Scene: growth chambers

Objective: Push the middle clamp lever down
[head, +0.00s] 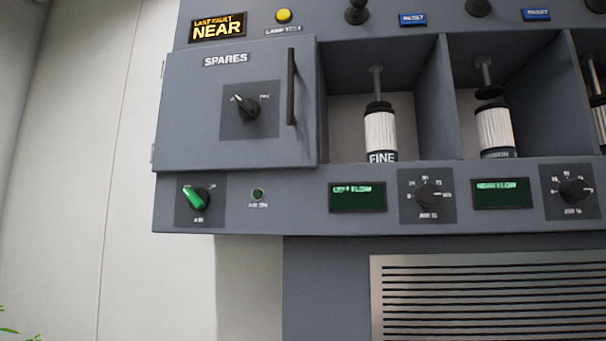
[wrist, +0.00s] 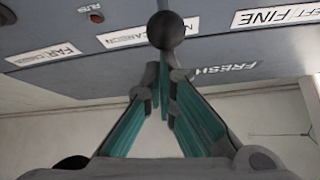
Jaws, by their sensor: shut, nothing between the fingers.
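In the head view, a dark ball-topped lever (head: 479,7) stands above the middle bay, cut by the top edge. Below it, a rod with a dark round pad (head: 489,92) hangs just above a white pleated canister (head: 494,127). My gripper (wrist: 167,70) shows only in the wrist view, its teal-lined fingers shut and empty. A dark ball knob (wrist: 166,30) sits right at the fingertips, in front of a partly hidden label reading "CARBON". It looks like the middle lever's knob. I cannot tell whether the fingertips touch it.
A left lever (head: 357,12) stands above the "FINE" canister (head: 381,132). A closed "SPARES" door (head: 190,115) with a black handle (head: 291,87) is at the left. Knobs and green displays (head: 357,197) line the lower panel. Another dark knob (wrist: 5,15) shows at the wrist view's left edge.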

